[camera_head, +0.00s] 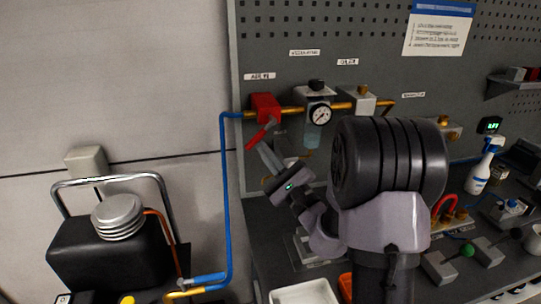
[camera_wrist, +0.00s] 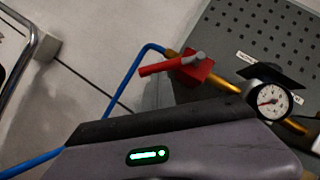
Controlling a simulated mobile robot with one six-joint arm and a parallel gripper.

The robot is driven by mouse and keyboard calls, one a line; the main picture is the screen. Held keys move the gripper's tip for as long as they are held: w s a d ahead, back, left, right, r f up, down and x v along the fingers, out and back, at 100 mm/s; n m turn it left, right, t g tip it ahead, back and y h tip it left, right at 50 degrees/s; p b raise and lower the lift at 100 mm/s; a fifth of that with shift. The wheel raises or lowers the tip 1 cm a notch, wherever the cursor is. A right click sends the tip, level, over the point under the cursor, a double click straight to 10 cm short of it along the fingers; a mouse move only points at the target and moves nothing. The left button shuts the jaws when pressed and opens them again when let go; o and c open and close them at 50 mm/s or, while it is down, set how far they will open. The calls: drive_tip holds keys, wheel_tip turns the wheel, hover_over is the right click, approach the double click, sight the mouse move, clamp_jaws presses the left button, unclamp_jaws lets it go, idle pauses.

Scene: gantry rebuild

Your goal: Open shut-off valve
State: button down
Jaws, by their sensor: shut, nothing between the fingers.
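The shut-off valve is a red block (camera_head: 264,106) on the pegboard, at the left end of the brass pipe run. Its red lever (camera_head: 258,137) slants down and to the left, at an angle to the pipe. In the wrist view the red valve block (camera_wrist: 193,70) is at upper centre, and the lever (camera_wrist: 158,68) points left from a grey pivot. My gripper (camera_head: 264,148) is just below the lever, fingers pointing up at it. It is shut and holds nothing. I cannot tell whether the fingertips touch the lever; the wrist view does not show them clearly.
A blue pipe (camera_head: 225,190) runs down left of the valve. A pressure gauge (camera_head: 320,114) on a regulator sits to its right. A black compressor tank (camera_head: 110,255) with a chrome handle stands at lower left. A white tray (camera_head: 303,292) lies below my arm.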

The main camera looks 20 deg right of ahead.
drive_tip(key=a+r+m+h, duration=0.1)
drive_tip(key=m, duration=0.1)
drive_tip(key=a+r+m+t+h, duration=0.1)
drive_tip(key=m+h, duration=0.1)
drive_tip(key=a+r+m+t+h, duration=0.1)
drive_tip(key=a+m, duration=0.1)
drive_tip(key=shift+w+r+m, duration=0.3)
drive_tip(key=shift+w, duration=0.1)
drive_tip(key=shift+r, duration=0.15)
idle(0.5)
